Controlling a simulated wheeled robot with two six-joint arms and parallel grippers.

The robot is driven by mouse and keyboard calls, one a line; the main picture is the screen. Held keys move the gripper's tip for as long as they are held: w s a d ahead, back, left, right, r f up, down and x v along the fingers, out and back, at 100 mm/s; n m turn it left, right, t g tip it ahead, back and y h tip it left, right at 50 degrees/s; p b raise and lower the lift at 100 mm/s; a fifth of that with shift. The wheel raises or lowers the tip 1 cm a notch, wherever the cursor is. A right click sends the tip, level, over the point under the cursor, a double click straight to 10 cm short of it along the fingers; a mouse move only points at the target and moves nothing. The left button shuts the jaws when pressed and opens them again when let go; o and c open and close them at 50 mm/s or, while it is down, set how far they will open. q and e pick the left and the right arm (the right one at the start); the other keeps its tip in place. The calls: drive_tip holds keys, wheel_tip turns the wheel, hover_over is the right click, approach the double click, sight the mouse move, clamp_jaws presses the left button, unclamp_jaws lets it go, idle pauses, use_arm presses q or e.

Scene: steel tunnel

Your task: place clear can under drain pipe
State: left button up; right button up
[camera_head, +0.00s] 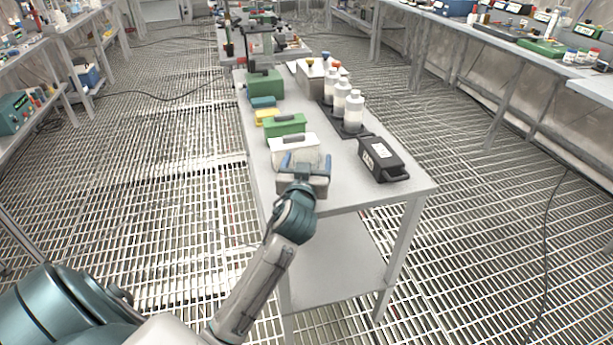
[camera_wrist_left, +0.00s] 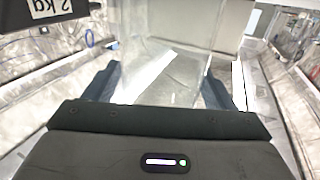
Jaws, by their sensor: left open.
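My left gripper (camera_head: 304,162) is at the near end of the grey table, its fingers open. In the left wrist view, a see-through can (camera_wrist_left: 168,72) appears between the two open fingers; I cannot tell whether they touch it. In the head view, the gripper largely hides that spot. I cannot clearly make out the drain pipe; a green-based stand (camera_head: 263,82) with an upright fixture stands farther back on the table. My right gripper is not in view.
Close beyond the gripper are a white box (camera_head: 294,148) and a green handled box (camera_head: 285,125). A black weight (camera_head: 382,158) lies to the right. White bottles (camera_head: 354,110) stand in a black tray. Grated floor surrounds the table.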

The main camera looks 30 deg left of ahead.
use_arm(q)
drive_tip(key=c, duration=1.1)
drive_tip(key=shift+c, duration=0.2)
drive_tip(key=shift+r, duration=0.25)
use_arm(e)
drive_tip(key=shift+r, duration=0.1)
